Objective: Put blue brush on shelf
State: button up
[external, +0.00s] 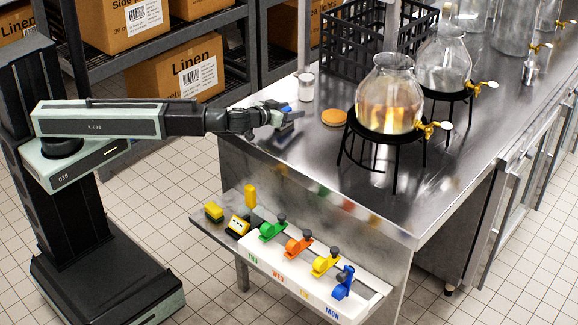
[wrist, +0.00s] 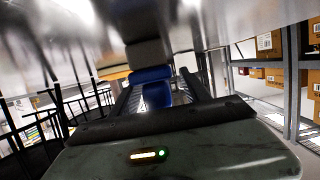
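My gripper (external: 283,116) is over the left edge of the steel counter, at the end of my outstretched arm. A small blue thing, which looks like the blue brush (external: 286,108), is between its fingers. In the wrist view the brush (wrist: 151,74) shows as a blue body with a dark grey part, and the fingers of my gripper (wrist: 160,88) are closed in on both sides of it. A low steel shelf (external: 205,214) juts from the counter's side, below my gripper. Part of the brush is hidden by the fingers.
A white cup (external: 306,88) and an orange disc (external: 334,117) stand on the counter near my gripper. A glass dispenser (external: 388,95) on a black stand is further right. Boxes (external: 177,75) fill the rack behind.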

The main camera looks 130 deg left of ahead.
jog(key=shift+d+r+p, duration=0.1)
jog(key=shift+r+p, duration=0.2)
jog(key=p+v, duration=0.3)
jog(key=v, duration=0.8)
jog(key=shift+d, duration=0.4)
